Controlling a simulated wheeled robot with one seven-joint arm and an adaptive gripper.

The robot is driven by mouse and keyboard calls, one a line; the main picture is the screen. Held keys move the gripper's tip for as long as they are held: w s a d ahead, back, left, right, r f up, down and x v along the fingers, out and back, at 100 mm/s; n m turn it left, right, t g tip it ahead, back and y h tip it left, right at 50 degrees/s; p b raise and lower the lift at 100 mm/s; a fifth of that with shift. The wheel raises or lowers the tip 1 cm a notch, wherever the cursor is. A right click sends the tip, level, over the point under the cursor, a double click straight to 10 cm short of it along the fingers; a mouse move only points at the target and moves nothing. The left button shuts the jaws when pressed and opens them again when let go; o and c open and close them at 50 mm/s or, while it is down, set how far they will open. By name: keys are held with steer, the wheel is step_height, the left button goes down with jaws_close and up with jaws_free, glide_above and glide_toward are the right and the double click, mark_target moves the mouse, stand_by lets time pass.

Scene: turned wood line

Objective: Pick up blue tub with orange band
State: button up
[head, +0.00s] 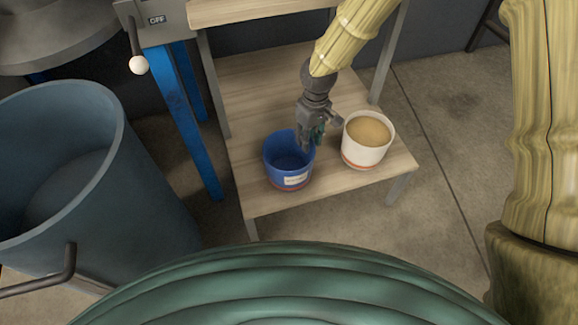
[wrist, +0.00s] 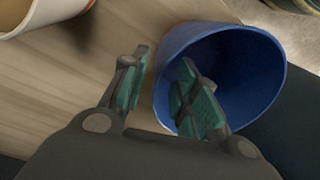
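The blue tub (head: 275,166) with an orange band near its base and a white label stands upright on the low wooden shelf. It looks empty inside. In the wrist view the blue tub (wrist: 262,85) shows its open mouth. My gripper (head: 314,136) is at the tub's right rim in the head view. In the wrist view my gripper (wrist: 163,78) is open, with one green-padded finger outside the wall and the other over or inside the mouth. The rim lies between the fingers, with a gap showing on the outer side. Finger depth is hard to tell.
A white tub (head: 362,154) with an orange band and tan contents stands close to the right on the same shelf (head: 240,88). A large blue-grey bin (head: 150,190) is at left, near a blue post (head: 188,125). The shelf behind the tubs is clear.

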mark_target(307, 155)
step_height(307, 155, down, 4)
steer(key=shift+s+b, duration=0.1)
steer(key=shift+b, duration=0.55)
jaws_close()
steer(key=shift+r, duration=0.2)
